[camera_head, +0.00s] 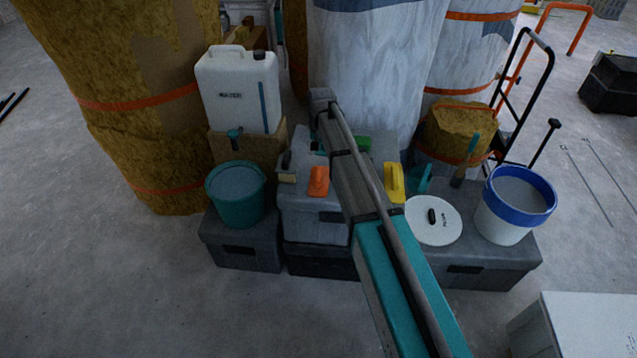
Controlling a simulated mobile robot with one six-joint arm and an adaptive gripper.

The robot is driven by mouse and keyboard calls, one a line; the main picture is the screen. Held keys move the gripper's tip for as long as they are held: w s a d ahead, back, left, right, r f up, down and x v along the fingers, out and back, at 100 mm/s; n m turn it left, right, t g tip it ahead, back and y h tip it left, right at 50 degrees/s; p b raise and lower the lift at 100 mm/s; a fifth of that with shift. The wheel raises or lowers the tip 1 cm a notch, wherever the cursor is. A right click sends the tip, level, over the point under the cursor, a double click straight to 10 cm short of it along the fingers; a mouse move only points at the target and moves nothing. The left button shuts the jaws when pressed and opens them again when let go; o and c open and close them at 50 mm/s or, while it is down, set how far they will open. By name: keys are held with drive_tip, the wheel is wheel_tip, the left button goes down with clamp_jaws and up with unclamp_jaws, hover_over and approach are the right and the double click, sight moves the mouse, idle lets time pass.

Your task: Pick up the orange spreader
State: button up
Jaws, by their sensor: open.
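The orange spreader (319,181) lies on the grey toolbox (312,222) in the middle of the head view, near its front edge and just left of my arm. It looks flat, with its broad end towards the front. My arm reaches from the bottom right over the toolbox to the white wrapped roll behind. I cannot make out my gripper's fingers; they do not show in this view. Nothing visible touches the spreader.
A brush (286,168) lies left of the spreader and a yellow tool (393,183) to its right. A teal bucket (236,194) and a white canister (239,92) stand left. A white-and-blue bucket (505,217) and a round lid (433,220) are right. The floor in front is clear.

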sight(319, 174)
drive_tip(key=shift+f+b, duration=3.05)
drive_tip(key=shift+f, duration=0.3)
drive_tip(key=shift+w+a+f+b, duration=0.1)
drive_tip(key=shift+w+f+b, duration=0.05)
drive_tip(key=shift+f+b, duration=2.45)
clamp_jaws()
